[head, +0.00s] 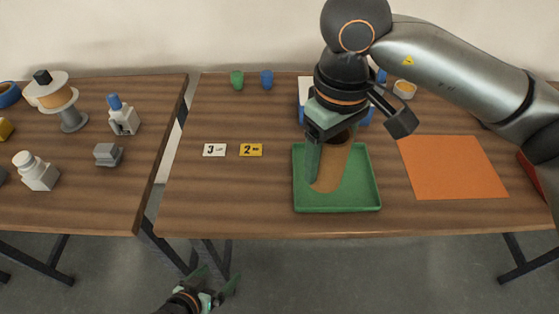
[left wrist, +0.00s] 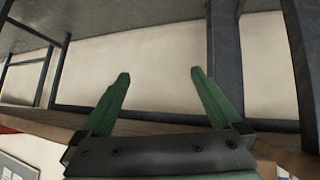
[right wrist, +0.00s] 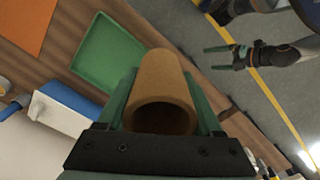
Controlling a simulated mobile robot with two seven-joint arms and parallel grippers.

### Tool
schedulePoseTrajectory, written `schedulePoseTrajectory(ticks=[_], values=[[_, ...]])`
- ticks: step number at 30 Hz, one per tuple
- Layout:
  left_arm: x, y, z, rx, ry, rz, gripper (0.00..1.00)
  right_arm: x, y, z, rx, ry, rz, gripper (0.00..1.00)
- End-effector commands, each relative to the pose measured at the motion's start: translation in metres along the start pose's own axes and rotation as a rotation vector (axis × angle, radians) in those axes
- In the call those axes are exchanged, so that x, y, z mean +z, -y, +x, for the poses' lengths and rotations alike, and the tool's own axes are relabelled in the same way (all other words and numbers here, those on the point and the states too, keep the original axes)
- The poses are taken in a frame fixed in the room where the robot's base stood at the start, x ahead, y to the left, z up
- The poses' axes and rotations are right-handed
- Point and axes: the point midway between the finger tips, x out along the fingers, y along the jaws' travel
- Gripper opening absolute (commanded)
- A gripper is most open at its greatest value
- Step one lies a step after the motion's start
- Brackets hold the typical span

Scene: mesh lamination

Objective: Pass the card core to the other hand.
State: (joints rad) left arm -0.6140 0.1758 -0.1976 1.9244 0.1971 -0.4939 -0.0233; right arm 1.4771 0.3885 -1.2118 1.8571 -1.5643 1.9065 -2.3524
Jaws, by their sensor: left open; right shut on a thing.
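The card core is a brown open tube (head: 333,166). My right gripper (head: 325,158) is shut on it and holds it over the green tray (head: 340,207). In the right wrist view the core (right wrist: 163,85) sits between the two green fingers, with its open end toward the camera. My left gripper (head: 213,280) is open and empty, low in front of the table's front edge and apart from the core. It also shows open in the left wrist view (left wrist: 160,95), and in the right wrist view (right wrist: 217,58) off the table's edge.
An orange mat (head: 455,167) lies right of the tray. White card 3 (head: 215,150) and yellow card 2 (head: 251,150) lie left of it. Green (head: 237,80) and blue (head: 266,79) cups stand at the back. A left table (head: 100,195) holds several items. The main table's left front is clear.

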Motion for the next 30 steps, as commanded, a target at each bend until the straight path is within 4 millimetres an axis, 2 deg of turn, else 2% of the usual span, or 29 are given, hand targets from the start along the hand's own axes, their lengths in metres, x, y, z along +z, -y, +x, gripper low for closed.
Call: schedulePoseTrajectory(ticks=[5, 11, 14, 20, 23, 27, 30], values=[[-0.029, -0.018, 0.007, 0.165, 0.058, -0.046, 1.00, 0.000, 0.000, 0.000, 0.000, 0.000, 0.001, 0.11], [-0.059, -0.051, -0.004, 0.408, 0.143, -0.056, 1.00, 0.000, 0.000, 0.000, 0.000, 0.000, 0.001, 0.11], [-0.075, -0.069, -0.019, 0.544, 0.184, -0.040, 1.00, 0.000, 0.000, 0.000, 0.000, 0.000, 0.002, 0.11], [-0.109, -0.101, -0.064, 0.835, 0.240, 0.043, 1.00, 0.000, 0.000, 0.000, 0.000, 0.000, 0.002, 0.11], [-0.145, -0.118, -0.092, 0.992, 0.168, 0.149, 1.00, 0.000, 0.000, 0.000, 0.000, 0.000, 0.002, 0.11], [-0.214, -0.141, -0.121, 1.116, -0.115, 0.342, 1.00, 0.000, 0.000, 0.000, 0.000, 0.000, 0.002, 0.11], [-0.254, -0.151, -0.137, 1.134, -0.309, 0.450, 1.00, 0.000, 0.000, 0.000, 0.000, 0.000, 0.002, 0.11]])
